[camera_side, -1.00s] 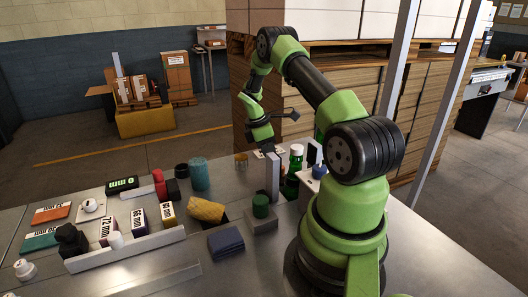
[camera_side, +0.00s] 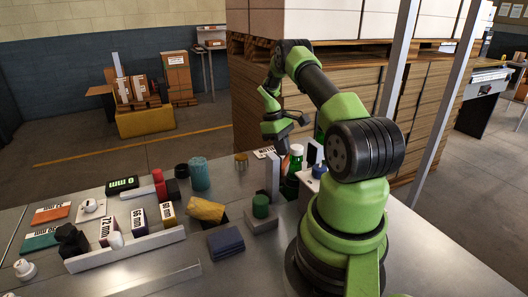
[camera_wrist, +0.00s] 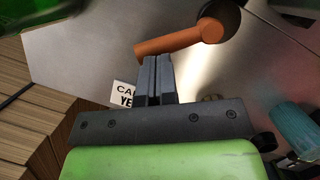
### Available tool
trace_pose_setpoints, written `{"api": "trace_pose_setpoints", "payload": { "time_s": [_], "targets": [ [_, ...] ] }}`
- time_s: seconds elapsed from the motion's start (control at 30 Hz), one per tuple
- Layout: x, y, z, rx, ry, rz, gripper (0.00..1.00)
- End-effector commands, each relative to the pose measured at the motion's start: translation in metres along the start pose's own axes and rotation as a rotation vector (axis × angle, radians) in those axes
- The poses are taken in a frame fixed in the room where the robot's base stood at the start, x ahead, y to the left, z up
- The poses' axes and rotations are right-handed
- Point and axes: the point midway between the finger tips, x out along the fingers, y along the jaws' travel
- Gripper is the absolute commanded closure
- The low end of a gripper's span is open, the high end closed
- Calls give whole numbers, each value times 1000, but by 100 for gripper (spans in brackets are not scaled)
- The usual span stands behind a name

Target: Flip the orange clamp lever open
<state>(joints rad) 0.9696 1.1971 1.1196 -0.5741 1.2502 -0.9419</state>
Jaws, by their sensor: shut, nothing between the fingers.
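The orange clamp lever (camera_wrist: 180,39) shows in the wrist view, running from a dark round pivot (camera_wrist: 222,16) at upper right down to the left. My gripper (camera_wrist: 155,58) is shut and empty, its fingertips just below the lever's free end in the picture. Whether they touch it I cannot tell. In the side view my gripper (camera_side: 281,148) is low at the far edge of the table, beside a green bottle with a white cap (camera_side: 296,152). The lever cannot be made out in the side view.
A grey upright plate (camera_side: 272,177) and a green cylinder on a grey block (camera_side: 260,206) stand nearby. A teal cylinder (camera_side: 199,175) stands to the left and also shows in the wrist view (camera_wrist: 292,127). Stacked pallets (camera_side: 330,120) rise behind my arm.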

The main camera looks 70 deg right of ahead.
Motion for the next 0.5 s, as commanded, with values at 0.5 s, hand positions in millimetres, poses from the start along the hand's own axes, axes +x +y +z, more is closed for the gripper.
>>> {"api": "trace_pose_setpoints", "payload": {
  "time_s": [0.5],
  "targets": [
    [6,6,19,278,-1,-87,100]
  ]
}}
